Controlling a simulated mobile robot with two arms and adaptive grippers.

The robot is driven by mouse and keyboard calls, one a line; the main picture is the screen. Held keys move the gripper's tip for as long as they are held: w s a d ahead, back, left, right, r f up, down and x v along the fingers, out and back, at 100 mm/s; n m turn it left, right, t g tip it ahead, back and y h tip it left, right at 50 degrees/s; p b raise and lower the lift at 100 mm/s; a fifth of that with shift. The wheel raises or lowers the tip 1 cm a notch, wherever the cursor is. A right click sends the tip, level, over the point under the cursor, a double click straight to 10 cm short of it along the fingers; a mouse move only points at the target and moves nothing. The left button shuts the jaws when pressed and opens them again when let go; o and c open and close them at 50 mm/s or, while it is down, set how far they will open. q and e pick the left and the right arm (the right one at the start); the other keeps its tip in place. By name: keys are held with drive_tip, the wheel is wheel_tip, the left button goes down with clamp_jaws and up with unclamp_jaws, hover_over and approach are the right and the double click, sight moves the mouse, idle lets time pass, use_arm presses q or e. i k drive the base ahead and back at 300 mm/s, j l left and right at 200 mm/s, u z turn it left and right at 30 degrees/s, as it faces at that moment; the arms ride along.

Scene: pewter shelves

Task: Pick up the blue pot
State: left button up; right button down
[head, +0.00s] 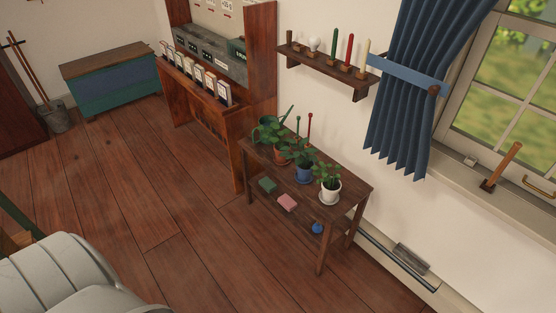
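The blue pot (304,174) stands upright on a small wooden plant table (348,194) by the wall, with a green leafy plant in it. A terracotta pot (281,157) with a plant stands behind it to the left. A white pot (330,191) with a plant stands in front of it to the right. Neither of my grippers shows in the head view.
A green watering can (268,131) sits at the table's far end. A dark wall shelf (328,72) holding candle-like items hangs above. A wooden cabinet (212,106) stands behind. The wooden floor (190,220) left of the table is clear.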

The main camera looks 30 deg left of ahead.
sight(303, 175)
drive_tip(key=u, duration=0.8)
